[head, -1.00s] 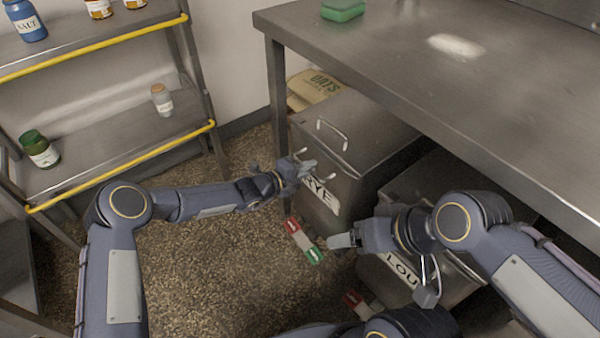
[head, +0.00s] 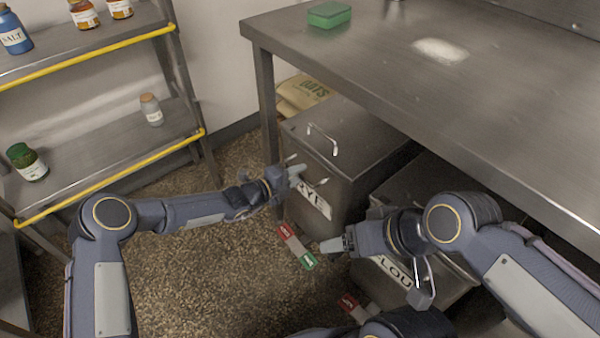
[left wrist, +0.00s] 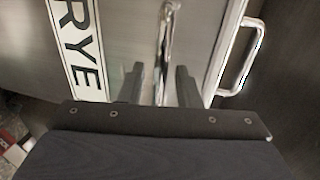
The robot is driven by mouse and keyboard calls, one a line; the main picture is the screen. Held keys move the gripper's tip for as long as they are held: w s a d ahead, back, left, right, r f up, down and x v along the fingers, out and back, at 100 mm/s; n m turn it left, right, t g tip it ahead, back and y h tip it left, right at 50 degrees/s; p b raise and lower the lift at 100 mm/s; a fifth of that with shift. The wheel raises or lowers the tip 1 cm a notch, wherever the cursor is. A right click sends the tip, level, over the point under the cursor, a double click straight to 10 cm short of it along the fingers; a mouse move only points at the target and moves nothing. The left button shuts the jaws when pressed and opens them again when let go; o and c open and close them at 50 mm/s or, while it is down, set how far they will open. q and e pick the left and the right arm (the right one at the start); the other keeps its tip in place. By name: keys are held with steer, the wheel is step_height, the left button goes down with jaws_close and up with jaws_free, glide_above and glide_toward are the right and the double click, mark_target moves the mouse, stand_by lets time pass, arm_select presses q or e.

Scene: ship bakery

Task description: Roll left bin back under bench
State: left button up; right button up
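The left bin, a grey metal bin (head: 345,150) labelled RYE, stands at the bench's left end, partly under the bench top. It has a chrome handle (head: 323,138) on its lid and a bar handle on its front. My left gripper (head: 296,172) is at the front, above the label. In the left wrist view, its fingers (left wrist: 161,85) are apart, with the chrome bar handle (left wrist: 163,45) between them; contact is unclear. My right gripper (head: 335,245) is low, in front of the second bin; its finger gap is unclear. The steel bench (head: 400,75) covers the bins' rear parts.
A second bin (head: 425,190) with a partly hidden label stands right of the rye bin. Red-and-green floor strips (head: 296,246) lie before the bins. An oats sack (head: 303,92) lies behind the rye bin. A shelf rack (head: 100,150) with jars stands left.

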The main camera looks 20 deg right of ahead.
arm_select(q)
steer(key=p+v, duration=0.1)
steer(key=v, duration=0.5)
steer(key=shift+a+p, duration=0.2)
steer(key=shift+p, duration=0.1)
steer(key=shift+s, duration=0.1)
steer(key=shift+r, duration=0.1)
